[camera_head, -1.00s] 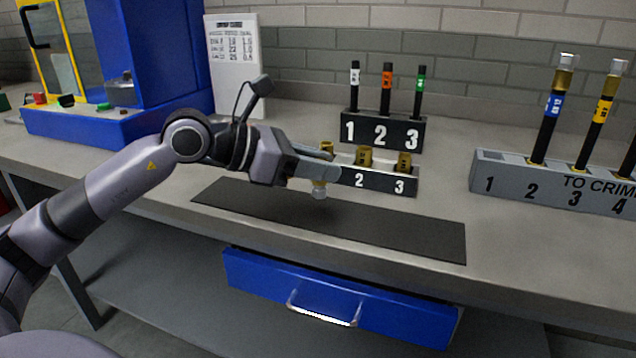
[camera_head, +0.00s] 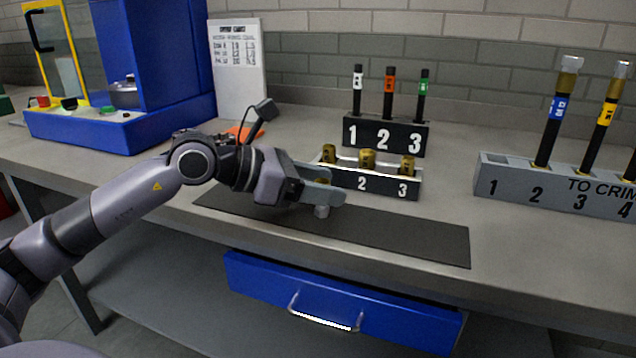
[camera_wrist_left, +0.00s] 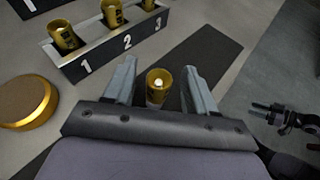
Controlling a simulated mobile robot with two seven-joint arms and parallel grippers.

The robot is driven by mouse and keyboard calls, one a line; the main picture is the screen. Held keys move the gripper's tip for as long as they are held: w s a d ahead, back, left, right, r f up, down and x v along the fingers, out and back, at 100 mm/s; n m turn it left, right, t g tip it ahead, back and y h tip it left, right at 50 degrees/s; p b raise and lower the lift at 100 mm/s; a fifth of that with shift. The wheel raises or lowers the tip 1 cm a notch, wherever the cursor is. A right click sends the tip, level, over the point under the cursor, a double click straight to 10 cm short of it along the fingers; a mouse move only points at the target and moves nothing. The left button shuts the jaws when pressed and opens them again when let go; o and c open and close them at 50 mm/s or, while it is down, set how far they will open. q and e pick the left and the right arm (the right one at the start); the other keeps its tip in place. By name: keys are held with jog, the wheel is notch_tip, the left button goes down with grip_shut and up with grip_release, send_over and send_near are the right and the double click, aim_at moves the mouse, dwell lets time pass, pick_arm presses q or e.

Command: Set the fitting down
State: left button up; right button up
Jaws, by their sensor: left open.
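The fitting, gold with a pale silver end, stands between the fingers of my left gripper (camera_wrist_left: 158,88) in the left wrist view, where its gold body (camera_wrist_left: 157,95) shows. My left gripper (camera_head: 328,190) is open around the fitting, low over the mat, with gaps on both sides in the wrist view. A dark jointed shape (camera_wrist_left: 283,115) at the wrist view's right edge may be my right gripper; its jaws are unclear.
A small rack (camera_head: 385,186) with several gold fittings stands just behind the mat. Behind it is a black rack (camera_head: 400,150) holding three marked tubes. A grey rack (camera_head: 510,190) stands at right. The mat's right half is clear.

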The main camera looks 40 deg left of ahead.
pick_arm(q)
jog(key=shift+r, duration=0.15)
pick_arm(e)
jog(key=shift+r, duration=0.2)
pick_arm(q)
jog(key=shift+s+a, duration=0.55)
jog(key=shift+b+v, duration=0.65)
jog(key=shift+v, duration=0.15)
jog(key=shift+b+v, duration=1.05)
jog(key=shift+v, duration=0.55)
jog(key=v, duration=0.3)
jog(key=shift+s+a+r+b, duration=0.1)
jog(key=shift+s+r+b, duration=0.15)
jog(key=shift+r+b, duration=0.1)
jog(key=shift+v, duration=1.05)
pick_arm(e)
jog(key=f, duration=0.3)
jog(key=shift+w+a, duration=0.4)
jog(key=shift+s+f, duration=0.15)
jog(key=shift+s, duration=0.05)
